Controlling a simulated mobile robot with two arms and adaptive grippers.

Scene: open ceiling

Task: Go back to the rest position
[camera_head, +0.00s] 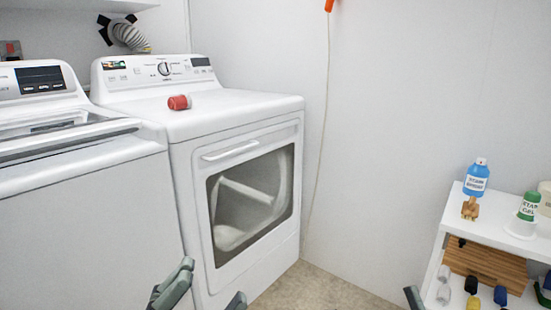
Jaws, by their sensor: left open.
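My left gripper (212,281) shows at the bottom edge, in front of the dryer. Its two grey fingers are apart, with nothing seen between them. A single dark fingertip of my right gripper (413,297) shows at the bottom edge, left of the white shelf; the rest of it is out of view. Both grippers appear apart from the things around them.
A white dryer (238,120) with a red-capped item (179,102) on top stands beside a washer (80,190). At right, a white shelf (480,228) holds a blue bottle (475,178), a green-and-white container (529,206) and smaller items. Floor (315,289) shows between.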

